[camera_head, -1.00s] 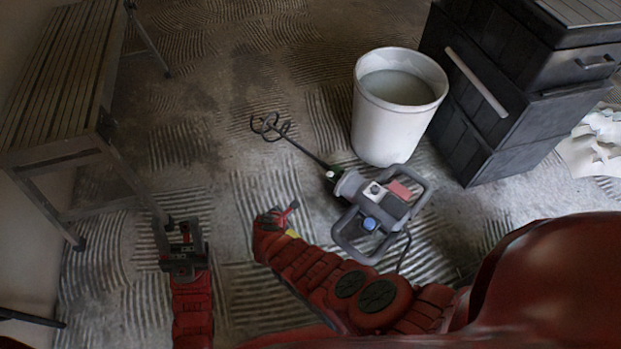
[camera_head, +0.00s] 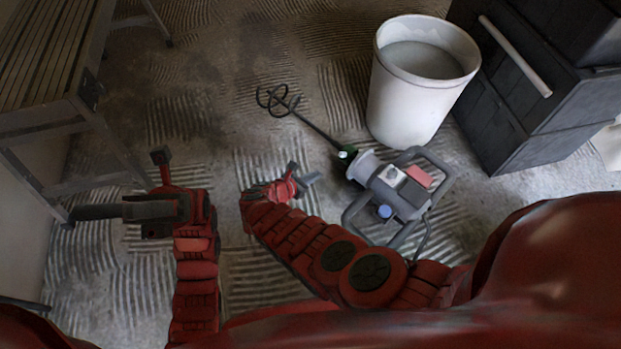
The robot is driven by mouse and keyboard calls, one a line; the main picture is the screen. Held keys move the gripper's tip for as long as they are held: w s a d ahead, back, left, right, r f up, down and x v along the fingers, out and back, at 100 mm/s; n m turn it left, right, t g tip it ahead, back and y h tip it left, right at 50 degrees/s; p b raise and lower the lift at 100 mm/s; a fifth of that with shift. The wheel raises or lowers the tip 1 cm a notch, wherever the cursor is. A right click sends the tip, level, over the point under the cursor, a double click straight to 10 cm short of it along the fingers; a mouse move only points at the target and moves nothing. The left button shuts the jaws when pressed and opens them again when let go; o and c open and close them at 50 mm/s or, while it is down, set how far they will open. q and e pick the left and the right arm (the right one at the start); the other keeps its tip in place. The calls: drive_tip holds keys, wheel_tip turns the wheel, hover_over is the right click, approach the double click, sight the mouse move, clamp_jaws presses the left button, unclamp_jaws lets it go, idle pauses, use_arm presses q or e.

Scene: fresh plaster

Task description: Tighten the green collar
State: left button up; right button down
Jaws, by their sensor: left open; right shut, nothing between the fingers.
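The green collar (camera_head: 346,154) is a small dark green ring with a pale spot. It sits where the thin mixing shaft (camera_head: 311,126) meets the grey body of the mixer (camera_head: 398,199). The mixer lies on the floor with its spiral paddle (camera_head: 277,101) toward the upper left. My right gripper (camera_head: 303,174) is shut and empty, just left of the collar and apart from it. My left gripper (camera_head: 122,184) is open and empty, well to the left, with its fingers spread wide.
A white bucket (camera_head: 405,108) with greyish contents stands just behind the mixer. Dark stacked cases (camera_head: 511,111) stand at the right. A slatted bench (camera_head: 40,62) stands at the left, its legs near my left gripper. The ridged floor between my grippers is clear.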

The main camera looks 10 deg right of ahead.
sight(347, 155)
use_arm(q)
drive_tip(key=s+a+f+m+t+y+b, duration=0.2)
drive_tip(key=s+a+m+t+y+b, duration=0.2)
drive_tip(key=s+a+m+t+y, duration=0.95)
use_arm(e)
drive_tip(key=x, duration=0.6)
drive_tip(key=shift+w+d+f, duration=0.1)
drive_tip(key=shift+w+f, duration=0.05)
drive_tip(key=shift+f, duration=0.1)
use_arm(q)
drive_tip(key=w+d+r+n+g+h+p, duration=0.1)
drive_tip(key=w+d+r+n+g+h, duration=0.1)
drive_tip(key=w+d+r+n+h, duration=0.1)
drive_tip(key=d+r+n, duration=0.1)
drive_tip(key=d+n, duration=0.1)
drive_tip(key=d, duration=0.1)
drive_tip(key=shift+w+g, duration=0.2)
drive_tip(key=shift+g, duration=0.15)
use_arm(e)
drive_tip(key=r, duration=0.1)
drive_tip(key=w+d+r, duration=0.1)
drive_tip(key=d+r, duration=0.1)
drive_tip(key=shift+w+d, duration=0.15)
drive_tip(key=shift+w, duration=0.15)
use_arm(q)
drive_tip(key=shift+d+h+p, duration=0.1)
drive_tip(key=shift+h+p, duration=0.15)
drive_tip(key=shift+p, duration=0.05)
